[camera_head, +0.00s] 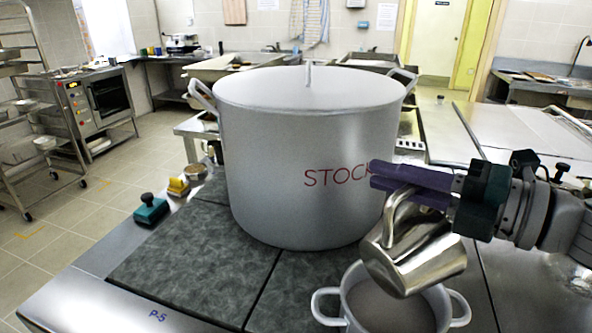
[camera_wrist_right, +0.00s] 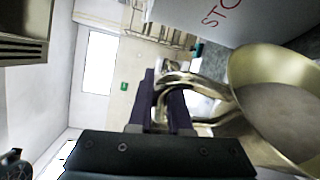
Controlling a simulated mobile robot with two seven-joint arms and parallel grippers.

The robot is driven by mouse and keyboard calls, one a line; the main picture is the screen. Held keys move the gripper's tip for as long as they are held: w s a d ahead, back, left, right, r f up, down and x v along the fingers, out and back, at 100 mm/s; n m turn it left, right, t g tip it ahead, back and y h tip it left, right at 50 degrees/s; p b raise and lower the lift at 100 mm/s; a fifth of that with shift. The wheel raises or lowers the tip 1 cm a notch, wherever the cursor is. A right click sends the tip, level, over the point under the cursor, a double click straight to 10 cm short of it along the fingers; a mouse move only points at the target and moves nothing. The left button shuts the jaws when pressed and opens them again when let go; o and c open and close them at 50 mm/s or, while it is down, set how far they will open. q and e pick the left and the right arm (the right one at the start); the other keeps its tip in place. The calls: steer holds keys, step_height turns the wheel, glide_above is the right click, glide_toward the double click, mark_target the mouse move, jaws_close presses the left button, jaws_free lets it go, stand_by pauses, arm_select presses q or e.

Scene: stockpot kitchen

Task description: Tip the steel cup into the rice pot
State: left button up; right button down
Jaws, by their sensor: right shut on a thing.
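The steel cup (camera_head: 412,255) is shiny and tilted in the head view. My right gripper (camera_head: 372,172) comes in from the right, and its purple fingers are shut on the cup's handle. The cup is above the rice pot (camera_head: 326,307), a small two-handled pot at the bottom of the head view, and hides part of its opening. A greyish surface shows inside the pot. In the right wrist view the cup (camera_wrist_right: 228,128) is beside the fingers (camera_wrist_right: 162,105), with a wide round rim around a grey surface. I see nothing pouring out. My left gripper is not in view.
A large lidded stockpot (camera_head: 270,160) marked STOCK stands just behind the rice pot, close to my right fingers. The dark counter panel (camera_head: 195,255) in front is clear.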

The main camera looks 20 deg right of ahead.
steer(key=d, duration=0.1)
steer(key=m+b, duration=0.1)
steer(key=d, duration=0.1)
steer(key=shift+w+d+r+t+b, duration=0.1)
steer(key=shift+w+d+t+b, duration=0.2)
steer(key=shift+t+b, duration=0.1)
steer(key=w+d+m+t+y+b, duration=0.1)
steer(key=d+m+t+b, duration=0.1)
steer(key=d+m+b, duration=0.4)
steer(key=d+b, duration=0.3)
steer(key=d, duration=0.1)
steer(key=shift+w+r+m, duration=0.15)
steer(key=shift+w+m, duration=0.15)
steer(key=shift+w, duration=0.05)
stand_by(0.8)
steer(key=shift+b, duration=0.3)
